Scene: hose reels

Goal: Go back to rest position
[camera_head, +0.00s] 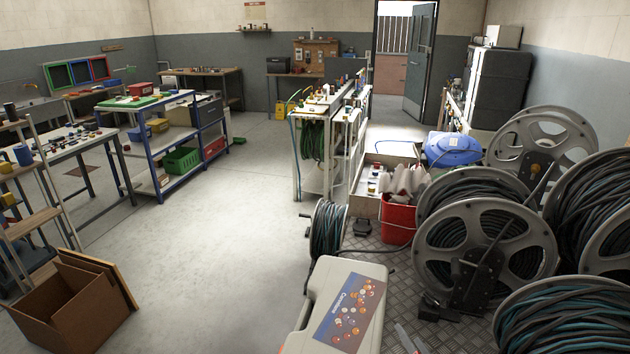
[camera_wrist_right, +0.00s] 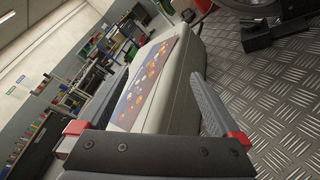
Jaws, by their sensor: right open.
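My right gripper (camera_head: 404,338) shows only in part at the bottom edge of the head view, just right of a pale hard case (camera_head: 345,305) with a printed label. In the right wrist view my right gripper (camera_wrist_right: 150,108) is open, its fingers spread apart with red parts at their bases. The case (camera_wrist_right: 182,90) appears between and beyond the fingers; I cannot tell whether they touch it. My left gripper is not in the head view.
Hose reels (camera_head: 485,255) crowd the right side on a metal tread plate. A small reel (camera_head: 327,230) and a red bucket (camera_head: 398,218) stand ahead. An open cardboard box (camera_head: 70,310) lies at lower left. The concrete floor (camera_head: 220,240) is clear.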

